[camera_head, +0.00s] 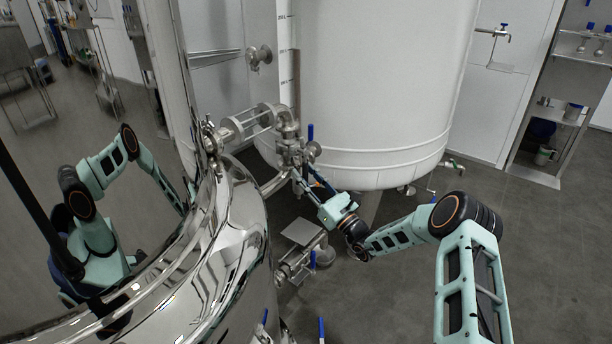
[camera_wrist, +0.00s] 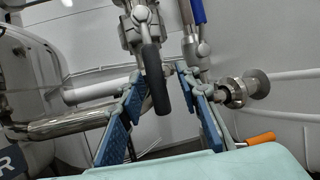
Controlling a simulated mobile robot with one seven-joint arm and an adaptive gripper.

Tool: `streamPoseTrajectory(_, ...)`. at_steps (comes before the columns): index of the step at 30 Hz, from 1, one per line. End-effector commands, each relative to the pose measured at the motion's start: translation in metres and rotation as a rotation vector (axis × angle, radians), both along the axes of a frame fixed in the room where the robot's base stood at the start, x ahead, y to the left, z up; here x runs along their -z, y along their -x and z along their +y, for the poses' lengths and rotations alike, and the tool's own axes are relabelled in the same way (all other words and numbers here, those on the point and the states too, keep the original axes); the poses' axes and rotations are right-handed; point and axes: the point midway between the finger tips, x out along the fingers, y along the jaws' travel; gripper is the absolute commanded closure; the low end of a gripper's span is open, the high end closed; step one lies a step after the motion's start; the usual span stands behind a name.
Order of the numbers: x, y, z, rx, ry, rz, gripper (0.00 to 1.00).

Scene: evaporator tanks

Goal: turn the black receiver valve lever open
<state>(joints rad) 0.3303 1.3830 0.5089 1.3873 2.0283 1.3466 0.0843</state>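The black lever (camera_wrist: 155,78) hangs down from a metal valve body (camera_wrist: 138,28) in the wrist view. My gripper (camera_wrist: 160,77) has its two blue-padded fingers apart, one on each side of the lever. The lever lies between the fingertips, with a visible gap on at least the right side; contact on the left cannot be told. In the head view my gripper (camera_head: 303,176) reaches up and left to the pipe fittings (camera_head: 290,150) between the shiny tank and the white tank. The black lever cannot be made out there.
A blue-handled valve (camera_wrist: 197,12) stands right of the black lever, with a round metal fitting (camera_wrist: 245,88) and an orange handle (camera_wrist: 262,138) nearby. The shiny tank (camera_head: 235,235) is on the left, the white tank (camera_head: 375,80) behind. Floor (camera_head: 555,270) is clear at right.

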Motion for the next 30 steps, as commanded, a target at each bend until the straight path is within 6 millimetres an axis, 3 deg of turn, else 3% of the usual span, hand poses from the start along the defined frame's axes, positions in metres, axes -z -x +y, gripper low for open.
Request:
streamPoseTrajectory(8, 0.007, 0.01, -0.012, 0.0, -0.002, 0.003, 0.69)
streamPoseTrajectory(21, 0.04, 0.066, -0.069, 0.002, -0.001, 0.003, 0.69)
streamPoseTrajectory(30, 0.046, 0.078, -0.079, 0.0, 0.0, 0.0, 0.69)
